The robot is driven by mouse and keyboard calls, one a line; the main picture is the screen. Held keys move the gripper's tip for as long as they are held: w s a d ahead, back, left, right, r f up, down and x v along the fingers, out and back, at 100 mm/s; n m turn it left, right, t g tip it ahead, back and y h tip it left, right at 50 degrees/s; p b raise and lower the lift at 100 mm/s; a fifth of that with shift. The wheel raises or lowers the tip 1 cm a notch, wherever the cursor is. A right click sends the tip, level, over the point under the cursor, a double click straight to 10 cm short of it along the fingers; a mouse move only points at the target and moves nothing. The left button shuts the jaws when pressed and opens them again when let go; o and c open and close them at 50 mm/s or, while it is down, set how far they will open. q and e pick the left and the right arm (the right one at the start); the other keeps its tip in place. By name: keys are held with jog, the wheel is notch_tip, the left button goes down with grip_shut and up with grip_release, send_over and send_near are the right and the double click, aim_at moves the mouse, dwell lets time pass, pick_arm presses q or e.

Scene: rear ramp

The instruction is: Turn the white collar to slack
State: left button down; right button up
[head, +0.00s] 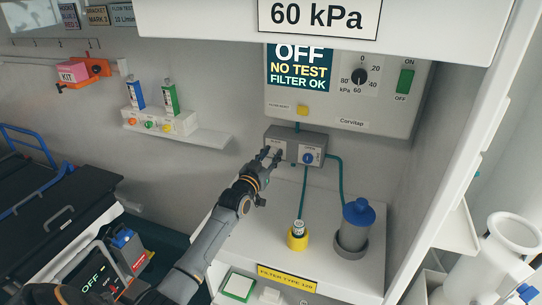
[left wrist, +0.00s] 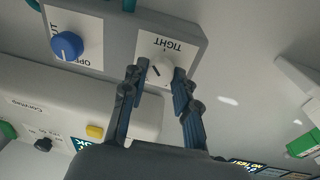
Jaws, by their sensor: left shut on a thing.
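The white collar (left wrist: 161,70) sits on a white plate marked TIGHT on the grey block (head: 316,135). It has a small dark mark on its face. My left gripper (head: 271,154) is at the left part of the block in the head view and mostly hides the collar there. In the left wrist view, its two fingers (left wrist: 160,80) are on either side of the collar, shut on it. A second plate beside it bears a blue knob (head: 308,158), which the gripper does not touch. My right gripper is in neither view.
Above is the wall unit (head: 345,115) with a dial, a green switch and a screen reading OFF. Green tubes run down from the block to a yellow-based holder (head: 298,239) and a blue-topped canister (head: 357,222) on the shelf. A small ledge (head: 205,138) is at left.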

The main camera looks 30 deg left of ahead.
pick_arm(q)
jog(key=n, duration=0.4)
jog(key=shift+f+y, duration=0.1)
jog(key=shift+y, duration=0.2)
jog(key=n, duration=0.4)
jog(key=shift+y, duration=0.4)
jog(key=n, duration=0.4)
jog(key=shift+y, duration=0.3)
jog(key=n+p, duration=0.1)
jog(key=n, duration=0.3)
jog(key=shift+y, duration=0.3)
jog(key=n+p, duration=0.1)
jog(key=n, duration=0.5)
jog(key=shift+d+g+y+p, duration=0.1)
jog(key=shift+g+y+p, duration=0.2)
jog(key=shift+g+p, duration=0.1)
jog(key=n+p, duration=0.1)
jog(key=n, duration=0.3)
jog(key=shift+n+g, duration=0.3)
jog(key=shift+f+n+p, duration=0.1)
jog(key=shift+n+p, duration=0.6)
jog(key=shift+n, duration=0.3)
